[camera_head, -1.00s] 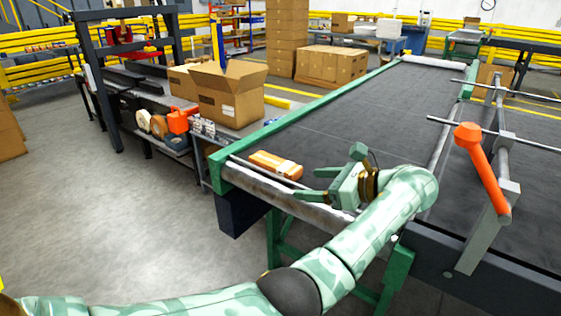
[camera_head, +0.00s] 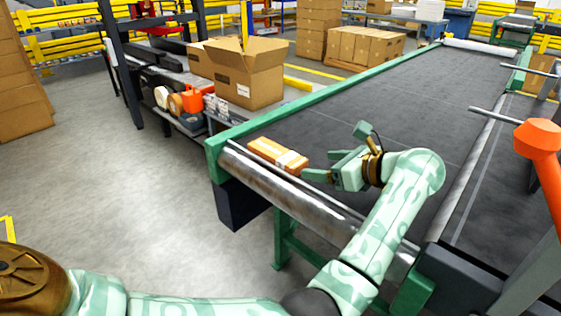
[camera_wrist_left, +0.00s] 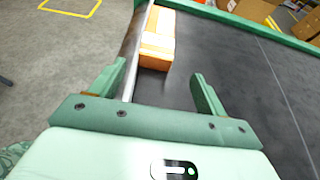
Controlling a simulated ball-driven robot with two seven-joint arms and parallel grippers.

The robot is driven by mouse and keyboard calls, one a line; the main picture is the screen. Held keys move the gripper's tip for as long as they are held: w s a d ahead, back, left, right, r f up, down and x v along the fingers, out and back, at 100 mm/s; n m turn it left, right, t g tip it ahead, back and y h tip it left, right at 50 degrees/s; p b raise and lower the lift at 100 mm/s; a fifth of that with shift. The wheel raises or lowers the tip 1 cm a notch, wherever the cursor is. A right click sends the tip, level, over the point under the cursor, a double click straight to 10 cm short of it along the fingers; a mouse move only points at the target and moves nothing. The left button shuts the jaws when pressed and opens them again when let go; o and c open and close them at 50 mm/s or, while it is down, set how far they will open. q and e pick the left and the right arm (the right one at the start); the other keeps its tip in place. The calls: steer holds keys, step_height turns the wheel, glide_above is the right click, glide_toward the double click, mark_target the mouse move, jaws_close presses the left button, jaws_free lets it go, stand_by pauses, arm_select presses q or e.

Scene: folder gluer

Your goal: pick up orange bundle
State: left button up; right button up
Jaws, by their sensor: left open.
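The orange bundle (camera_head: 278,154), with a pale band around it, lies flat on the dark conveyor belt near its roller end. In the left wrist view the bundle (camera_wrist_left: 157,40) lies ahead of the fingers, between their lines and nearer the left finger. My left gripper (camera_head: 322,166) is open and empty, just right of the bundle in the head view and apart from it. Both its fingers show in the left wrist view (camera_wrist_left: 155,88) with bare belt between them. My right gripper is not in view.
The metal roller (camera_head: 290,190) and green frame (camera_head: 213,160) edge the belt. An open cardboard box (camera_head: 243,80) stands on a side bench. An orange-headed post (camera_head: 538,138) rises at the right. The belt (camera_head: 400,100) beyond the bundle is clear.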

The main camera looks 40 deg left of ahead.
mark_target(301, 164)
arm_select(q)
steer(key=shift+a+f, duration=0.2)
steer(key=shift+a, duration=0.15)
steer(key=b+x, duration=0.2)
steer(key=x, duration=0.2)
steer(key=shift+s+a+f, duration=0.2)
steer(key=shift+f, duration=0.05)
steer(key=shift+a, duration=0.4)
steer(key=shift+r, duration=0.1)
steer(key=shift+c, duration=0.5)
steer(key=c, duration=1)
